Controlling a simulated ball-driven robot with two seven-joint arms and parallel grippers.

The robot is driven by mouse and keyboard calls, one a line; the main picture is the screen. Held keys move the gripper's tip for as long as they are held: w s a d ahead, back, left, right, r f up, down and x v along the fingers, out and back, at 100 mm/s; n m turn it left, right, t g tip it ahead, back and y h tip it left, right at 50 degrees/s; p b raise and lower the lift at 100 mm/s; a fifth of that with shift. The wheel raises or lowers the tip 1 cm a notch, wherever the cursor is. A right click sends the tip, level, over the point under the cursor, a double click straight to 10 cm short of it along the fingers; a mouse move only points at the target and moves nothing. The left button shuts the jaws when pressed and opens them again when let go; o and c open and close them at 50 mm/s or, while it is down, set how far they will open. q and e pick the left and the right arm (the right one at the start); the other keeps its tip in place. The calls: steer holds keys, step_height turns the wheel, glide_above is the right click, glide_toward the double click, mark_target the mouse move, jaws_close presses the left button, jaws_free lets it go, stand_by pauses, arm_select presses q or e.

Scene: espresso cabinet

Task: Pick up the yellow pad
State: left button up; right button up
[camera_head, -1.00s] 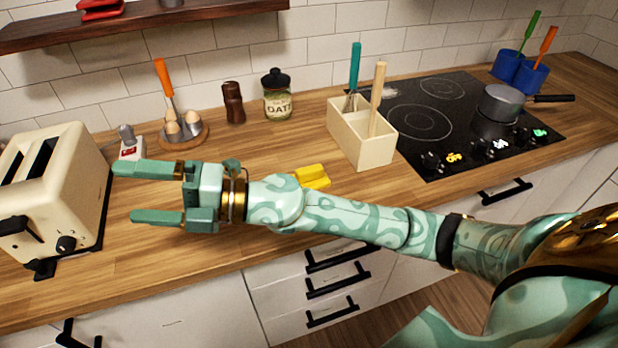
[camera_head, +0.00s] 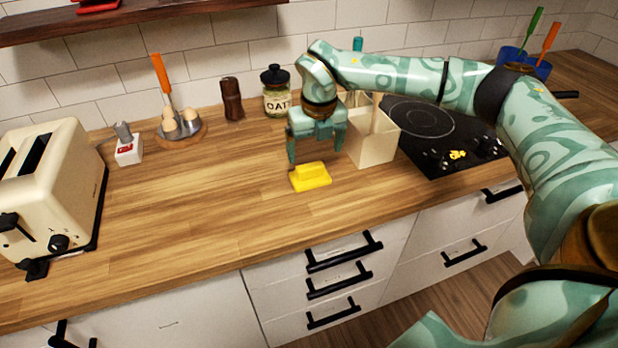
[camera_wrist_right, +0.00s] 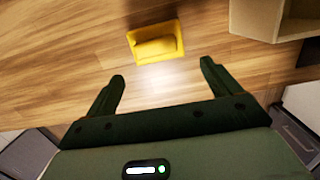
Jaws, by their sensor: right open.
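The yellow pad (camera_head: 311,177) lies on the wooden counter, in front of the cream utensil box. It is a small block with a raised ridge, and it also shows at the top middle of the right wrist view (camera_wrist_right: 156,42). My right gripper (camera_head: 314,158) points down just behind and above the pad in the head view, open and empty. In the wrist view its two fingers (camera_wrist_right: 161,78) are spread wide, with the pad beyond the tips and apart from them. My left gripper is not in view.
The cream utensil box (camera_head: 372,148) stands close to the right of my gripper, partly hidden by my arm. An oat jar (camera_head: 277,94) and a brown mill (camera_head: 231,99) stand behind. A toaster (camera_head: 62,190) is at left. The counter left of the pad is clear.

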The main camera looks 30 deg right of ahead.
mark_target(310, 165)
steer(key=f, duration=0.3)
steer(key=shift+w, duration=0.25)
steer(key=f, duration=0.1)
steer(key=w+f+b, duration=0.1)
steer(key=f, duration=0.1)
steer(key=f+b, duration=0.1)
steer(key=f, duration=0.1)
steer(key=shift+w, duration=0.4)
steer(key=shift+s+r, duration=0.1)
steer(key=shift+r, duration=0.05)
steer(key=c, duration=1.1)
